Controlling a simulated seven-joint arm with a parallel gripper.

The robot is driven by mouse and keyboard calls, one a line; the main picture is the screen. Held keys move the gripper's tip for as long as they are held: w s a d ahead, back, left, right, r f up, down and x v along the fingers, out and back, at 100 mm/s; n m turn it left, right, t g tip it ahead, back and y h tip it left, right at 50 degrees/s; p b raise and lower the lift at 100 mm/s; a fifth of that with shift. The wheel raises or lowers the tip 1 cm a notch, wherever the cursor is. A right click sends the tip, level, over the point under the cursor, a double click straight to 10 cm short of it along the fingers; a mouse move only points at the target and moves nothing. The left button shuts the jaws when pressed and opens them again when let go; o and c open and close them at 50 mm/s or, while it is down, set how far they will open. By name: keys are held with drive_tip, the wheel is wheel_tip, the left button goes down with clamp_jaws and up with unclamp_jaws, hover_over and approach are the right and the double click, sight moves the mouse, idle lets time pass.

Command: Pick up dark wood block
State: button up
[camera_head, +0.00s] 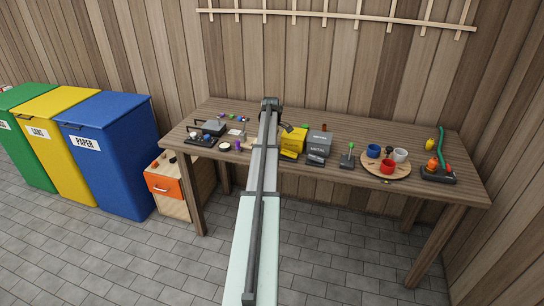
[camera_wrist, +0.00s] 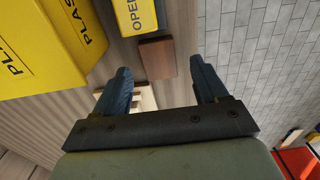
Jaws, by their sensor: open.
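I cannot make out the dark wood block there.
In the head view, a grey metal bin (camera_head: 319,141), a round board (camera_head: 402,170) with cups, and several small items stand on the bench (camera_head: 450,150).

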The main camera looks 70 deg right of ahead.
drive_tip(key=shift+f, duration=0.9)
drive_tip(key=shift+c, duration=0.3)
drive_tip(key=c, duration=1.1)
